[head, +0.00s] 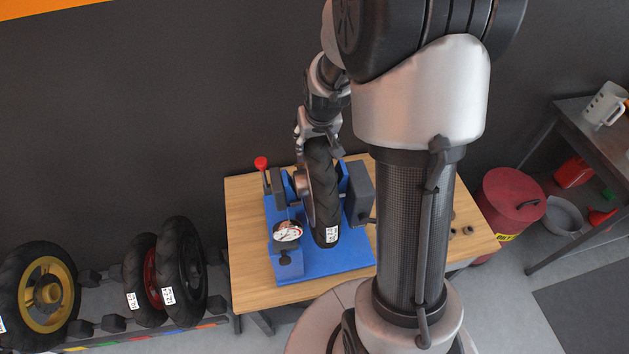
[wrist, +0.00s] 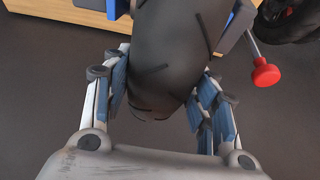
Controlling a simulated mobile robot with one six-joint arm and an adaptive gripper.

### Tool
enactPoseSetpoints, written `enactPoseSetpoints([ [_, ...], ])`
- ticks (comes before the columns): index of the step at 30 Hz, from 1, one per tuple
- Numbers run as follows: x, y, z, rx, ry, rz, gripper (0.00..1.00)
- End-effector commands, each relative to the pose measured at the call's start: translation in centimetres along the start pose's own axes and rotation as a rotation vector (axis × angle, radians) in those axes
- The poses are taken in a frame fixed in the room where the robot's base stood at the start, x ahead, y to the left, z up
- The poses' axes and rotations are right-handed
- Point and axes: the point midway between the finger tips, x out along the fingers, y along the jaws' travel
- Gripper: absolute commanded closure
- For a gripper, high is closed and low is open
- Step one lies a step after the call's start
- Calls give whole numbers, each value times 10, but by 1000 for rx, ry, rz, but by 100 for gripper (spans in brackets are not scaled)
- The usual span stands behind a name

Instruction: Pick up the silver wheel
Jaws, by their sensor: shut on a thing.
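The silver wheel, with a black tyre (head: 322,195) and a white label, is upright at the blue stand (head: 330,264) on the wooden table. A little of its silver rim shows on its left side. My gripper (head: 318,137) is at the top of the tyre. In the wrist view the fingers of my gripper (wrist: 163,108) are closed on both sides of the tyre (wrist: 170,50). I cannot tell whether the wheel still rests in the stand.
A gold wheel (head: 46,293), a red wheel (head: 149,280) and a black wheel (head: 181,272) stand on a rack at left. The stand has a dial gauge (head: 287,231) and a red-knobbed lever (head: 262,164). A red bin (head: 508,203) and a grey bench (head: 590,140) are at right.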

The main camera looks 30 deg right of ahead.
Motion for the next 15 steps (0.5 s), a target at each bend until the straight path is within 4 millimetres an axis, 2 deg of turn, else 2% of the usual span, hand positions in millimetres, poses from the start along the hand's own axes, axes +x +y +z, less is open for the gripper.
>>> enactPoseSetpoints([
  [11,-4,0,-6,0,14,0,100],
  [15,-15,0,-12,0,17,0,100],
])
